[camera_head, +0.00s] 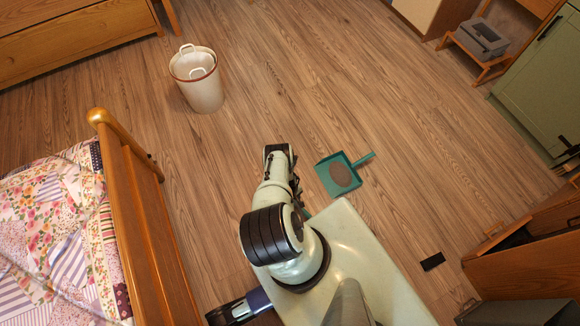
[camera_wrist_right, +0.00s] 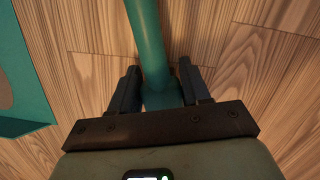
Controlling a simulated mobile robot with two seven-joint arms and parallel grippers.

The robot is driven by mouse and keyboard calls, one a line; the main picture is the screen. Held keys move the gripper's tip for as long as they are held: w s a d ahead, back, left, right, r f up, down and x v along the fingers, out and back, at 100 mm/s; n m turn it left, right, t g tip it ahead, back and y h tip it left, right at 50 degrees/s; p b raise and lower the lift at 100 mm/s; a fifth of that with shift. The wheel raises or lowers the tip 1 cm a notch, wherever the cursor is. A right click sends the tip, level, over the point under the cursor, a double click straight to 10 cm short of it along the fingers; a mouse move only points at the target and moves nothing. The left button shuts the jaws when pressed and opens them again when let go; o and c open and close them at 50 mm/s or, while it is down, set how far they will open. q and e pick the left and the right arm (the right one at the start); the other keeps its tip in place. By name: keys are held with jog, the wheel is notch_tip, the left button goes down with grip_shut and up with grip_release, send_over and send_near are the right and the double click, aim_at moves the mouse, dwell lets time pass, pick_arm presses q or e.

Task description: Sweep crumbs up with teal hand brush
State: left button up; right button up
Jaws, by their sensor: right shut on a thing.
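My right gripper (camera_wrist_right: 159,68) is shut on a teal handle (camera_wrist_right: 149,35), which runs up between its fingers in the right wrist view. I take this to be the hand brush; its bristles are hidden. In the head view my arm covers most of it and the gripper. A teal dustpan (camera_head: 325,181) lies on the floor just right of the arm, its handle pointing right. A flat brown patch (camera_head: 341,175) lies in it; I cannot make out single crumbs. The dustpan's edge (camera_wrist_right: 22,60) also shows at the left of the wrist view.
A cream bin (camera_head: 203,94) stands at the upper left. A bed with a wooden frame (camera_head: 137,215) and patchwork cover is at the left. A small dark flat object (camera_head: 433,261) lies at the lower right near wooden furniture (camera_head: 530,262). The floor beyond the dustpan is clear.

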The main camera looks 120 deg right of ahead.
jog(key=shift+s+a, duration=0.2)
jog(key=shift+s, duration=1.3)
jog(key=shift+s+a, duration=0.15)
jog(key=shift+s, duration=1.4)
jog(key=shift+s+a, duration=0.2)
jog(key=shift+s, duration=1.3)
jog(key=shift+r, duration=0.1)
notch_tip(320, 180, up, 5)
jog(key=p, duration=0.5)
jog(key=shift+p, duration=0.3)
jog(key=shift+d, duration=0.1)
